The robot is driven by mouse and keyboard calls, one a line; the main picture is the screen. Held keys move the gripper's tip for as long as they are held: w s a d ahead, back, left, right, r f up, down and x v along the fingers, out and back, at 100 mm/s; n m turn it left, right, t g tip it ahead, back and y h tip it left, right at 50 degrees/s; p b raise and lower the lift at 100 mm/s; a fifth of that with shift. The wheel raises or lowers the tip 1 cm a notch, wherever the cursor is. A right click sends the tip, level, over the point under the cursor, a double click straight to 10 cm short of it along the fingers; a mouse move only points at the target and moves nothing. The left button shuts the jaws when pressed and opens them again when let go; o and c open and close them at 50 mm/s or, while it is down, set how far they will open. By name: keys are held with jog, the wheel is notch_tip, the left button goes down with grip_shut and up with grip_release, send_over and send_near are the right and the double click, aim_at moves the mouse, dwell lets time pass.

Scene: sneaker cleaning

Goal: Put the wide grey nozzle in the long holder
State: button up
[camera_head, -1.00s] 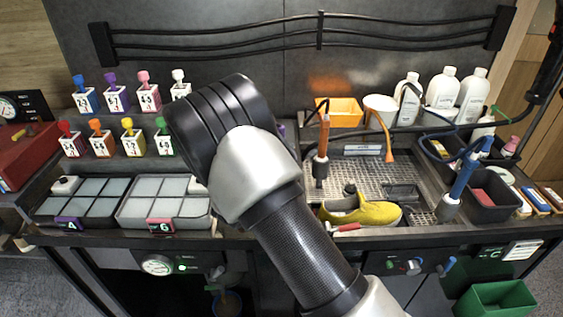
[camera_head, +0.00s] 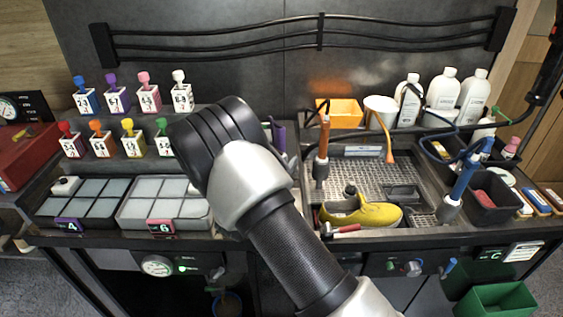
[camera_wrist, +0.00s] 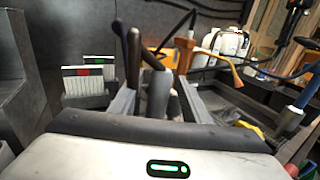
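My gripper's white body with a green light (camera_wrist: 168,169) fills the bottom of the wrist view. Dark upright shapes (camera_wrist: 133,58) and a rounded grey piece (camera_wrist: 158,92) stand just beyond it; I cannot tell which are fingers and which are tools. In the head view my arm hides the gripper and the place in front of it. I cannot make out the wide grey nozzle or the long holder for certain. A pale grey strip (camera_head: 362,151) lies at the back of the mesh tray (camera_head: 345,174).
A yellow shoe (camera_head: 362,213) lies at the tray's front. An orange-handled tool (camera_head: 322,150) and a blue-handled tool (camera_head: 462,180) stand upright on either side. White bottles (camera_head: 442,88) and an orange box (camera_head: 340,113) stand behind. Lidded bins (camera_head: 164,226) are at left.

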jog(key=shift+r+p, duration=0.35)
jog(key=b+v, duration=0.2)
jog(key=v, duration=1)
jog(key=s+d+r+m+g+h, duration=0.1)
jog(key=s+d+r+m+g, duration=0.3)
jog(key=d, duration=0.3)
jog(key=s+d+r+m+g+h, duration=0.1)
jog(key=s+d+r+m+g, duration=0.2)
jog(key=d+m, duration=0.35)
jog(key=s+d+r+m+g+h, duration=0.1)
jog(key=s+d+r+m+g, duration=0.1)
jog(key=s+d+m+g, duration=0.45)
jog(key=s+d+r+m+y, duration=0.2)
jog(key=s+d+m+y, duration=0.25)
jog(key=s+m, duration=0.2)
jog(key=s+a+r+m+t+y, duration=0.3)
jog(key=s+a+r+m+y, duration=0.3)
jog(key=m, duration=0.1)
jog(key=shift+y, duration=0.35)
jog(key=shift+a, duration=0.15)
